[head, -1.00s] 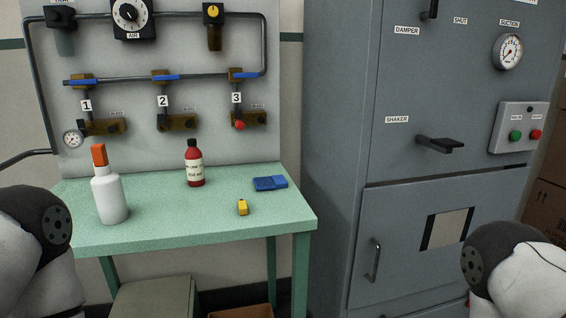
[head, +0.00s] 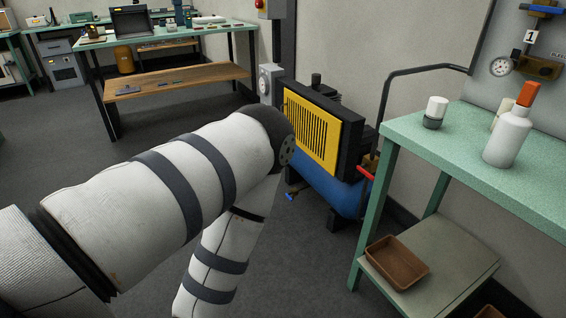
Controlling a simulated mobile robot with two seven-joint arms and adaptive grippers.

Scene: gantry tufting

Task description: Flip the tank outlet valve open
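The air compressor stands on the floor by the wall, with a blue tank (head: 330,192) under a yellow slatted guard (head: 312,130). A red lever (head: 366,172) shows at the tank's right end, near the dark pipe that runs up to the wall. A small blue-handled valve (head: 292,196) sits low at the tank's left end. Which way the red lever stands against its pipe is too small to tell. My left arm crosses the view in front of the compressor and bends downward; its gripper is out of the picture. My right gripper is also out of view.
A green table (head: 400,128) at right bears a white bottle with an orange cap (head: 507,138) and a white-and-grey jar (head: 434,113). A brown tray (head: 396,262) lies on its lower shelf. A workbench (head: 180,38) stands behind. Floor left of the compressor is clear.

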